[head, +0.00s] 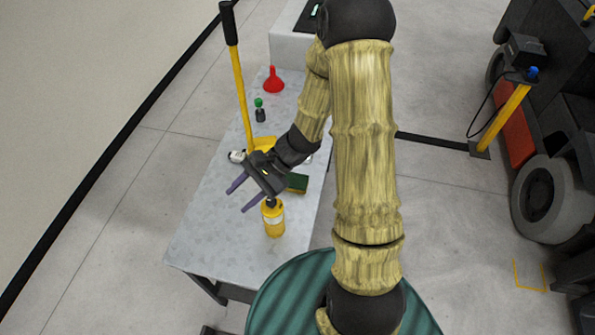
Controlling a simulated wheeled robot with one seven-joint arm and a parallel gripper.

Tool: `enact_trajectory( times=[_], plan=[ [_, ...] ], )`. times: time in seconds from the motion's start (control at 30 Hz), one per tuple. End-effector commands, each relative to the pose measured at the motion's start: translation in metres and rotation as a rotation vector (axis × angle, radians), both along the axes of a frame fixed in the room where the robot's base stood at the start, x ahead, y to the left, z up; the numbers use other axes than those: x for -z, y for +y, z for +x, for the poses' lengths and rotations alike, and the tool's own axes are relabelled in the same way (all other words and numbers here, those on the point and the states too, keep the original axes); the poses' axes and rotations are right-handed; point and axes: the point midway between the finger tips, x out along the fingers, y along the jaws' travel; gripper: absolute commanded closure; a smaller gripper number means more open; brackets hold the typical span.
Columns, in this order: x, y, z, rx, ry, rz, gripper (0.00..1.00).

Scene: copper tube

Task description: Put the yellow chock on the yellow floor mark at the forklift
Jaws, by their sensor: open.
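A yellow piece (264,143), which looks like the chock, lies on the grey table behind my gripper; the gripper and wrist partly hide it. My gripper (237,200) is open, with its two purple fingers pointing left and down over the table. Nothing shows between the fingers. They are just up and left of a yellow bottle (274,221); I cannot tell their height above the table. The yellow floor mark (529,289) is a thin outline on the floor at the lower right, with nothing inside it. The forklift (543,200) stands beside it at the right edge.
The table (205,235) also bears a red funnel (273,81), a green-topped small bottle (260,112), a white item (237,156) and a green sponge (298,183). A yellow post (503,120) stands by the forklift.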

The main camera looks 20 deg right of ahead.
Motion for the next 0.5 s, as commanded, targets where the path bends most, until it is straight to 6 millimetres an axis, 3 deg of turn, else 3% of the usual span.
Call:
enact_trajectory(
  times=[0.2,0.5],
  plan=[
    [-0.018,-0.041,-0.043,-0.317,-0.191,-0.340,0.58],
    [-0.061,-0.103,-0.054,-0.653,-0.557,-0.757,0.58]
  ],
)
